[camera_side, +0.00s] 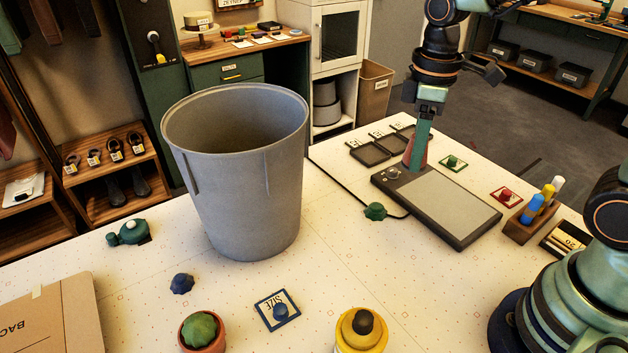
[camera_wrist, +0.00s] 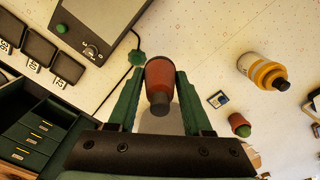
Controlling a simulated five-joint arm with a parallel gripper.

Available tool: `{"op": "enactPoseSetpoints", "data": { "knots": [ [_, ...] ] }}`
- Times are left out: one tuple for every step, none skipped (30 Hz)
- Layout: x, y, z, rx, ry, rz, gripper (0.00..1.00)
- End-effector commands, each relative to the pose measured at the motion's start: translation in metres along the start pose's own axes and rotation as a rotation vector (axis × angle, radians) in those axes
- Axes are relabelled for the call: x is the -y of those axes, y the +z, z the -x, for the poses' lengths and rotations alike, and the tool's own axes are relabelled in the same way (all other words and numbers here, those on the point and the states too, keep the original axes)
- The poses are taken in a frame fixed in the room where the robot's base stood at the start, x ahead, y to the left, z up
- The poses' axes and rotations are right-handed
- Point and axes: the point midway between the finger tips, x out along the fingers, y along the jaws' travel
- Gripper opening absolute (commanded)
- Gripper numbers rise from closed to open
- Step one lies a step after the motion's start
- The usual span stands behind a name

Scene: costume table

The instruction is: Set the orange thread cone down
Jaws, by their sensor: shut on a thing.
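The orange thread cone (camera_side: 407,158) is reddish-orange and held between the green fingers of my gripper (camera_side: 416,153). In the side view it appears at the back edge of a flat grey-panelled device, partly hidden by a finger. In the wrist view the cone (camera_wrist: 160,73) sits between both fingertips (camera_wrist: 159,84), with a dark end toward the camera. My gripper is shut on it. I cannot tell whether the cone's base touches any surface.
The grey-panelled device (camera_side: 449,203) has a cable to a green knob (camera_side: 375,211). A tall grey bin (camera_side: 243,190) stands to the left. A yellow bottle (camera_side: 361,333), a potted green item (camera_side: 201,331) and a blue-edged card (camera_side: 277,310) are nearer. The white tabletop (camera_side: 335,265) has clear room between them.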

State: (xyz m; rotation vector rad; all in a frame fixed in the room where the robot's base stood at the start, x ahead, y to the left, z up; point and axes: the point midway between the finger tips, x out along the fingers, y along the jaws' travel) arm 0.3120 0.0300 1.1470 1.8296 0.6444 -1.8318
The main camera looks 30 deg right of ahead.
Motion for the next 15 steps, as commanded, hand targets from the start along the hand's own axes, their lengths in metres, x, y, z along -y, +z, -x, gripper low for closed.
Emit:
{"op": "enactPoseSetpoints", "data": {
  "knots": [
    [-0.006,0.001,-0.002,0.001,-0.001,-0.100,0.00],
    [-0.010,0.000,-0.003,0.001,0.000,-0.159,0.00],
    [-0.014,0.001,-0.005,0.000,0.000,-0.237,0.00],
    [-0.017,0.001,-0.006,0.000,0.000,-0.292,0.00],
    [-0.019,0.001,-0.007,0.000,0.000,-0.344,0.00],
    [-0.022,0.001,-0.008,0.001,0.000,-0.408,0.00],
    [-0.025,0.002,-0.009,0.001,-0.001,-0.452,0.00],
    [-0.027,0.002,-0.010,0.001,0.000,-0.493,0.00],
    [-0.029,0.002,-0.011,0.000,0.000,-0.538,0.00],
    [-0.031,0.002,-0.011,-0.001,0.000,-0.569,0.00],
    [-0.032,0.002,-0.012,-0.001,0.000,-0.595,0.00],
    [-0.034,0.002,-0.012,-0.001,0.000,-0.624,0.00],
    [-0.035,0.002,-0.013,-0.001,0.000,-0.641,0.00],
    [-0.035,0.003,-0.013,-0.001,0.000,-0.655,0.00],
    [-0.036,0.003,-0.013,-0.001,0.000,-0.668,0.00]
  ]
}}
